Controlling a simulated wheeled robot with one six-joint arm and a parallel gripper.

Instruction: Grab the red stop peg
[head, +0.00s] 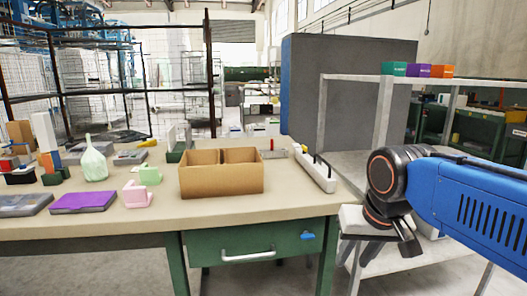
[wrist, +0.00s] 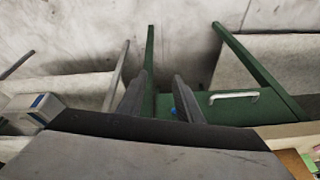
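A small upright red piece (head: 272,144), possibly the red stop peg, stands at the back of the workbench behind the cardboard box; it is too small to tell for sure. My gripper (head: 390,249) hangs off the right end of the bench, well away from that piece and lower than the bench top. In the wrist view, the two dark fingers of my gripper (wrist: 159,77) are apart with nothing between them. No red peg shows in the wrist view.
The divided cardboard box (head: 221,185) stands mid-bench. A white rail (head: 315,172) lies near the bench's right end. A pink block (head: 137,195), a purple slab (head: 83,201) and a pale green bottle (head: 94,163) are on the left. A grey shelf frame (head: 382,110) stands at right.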

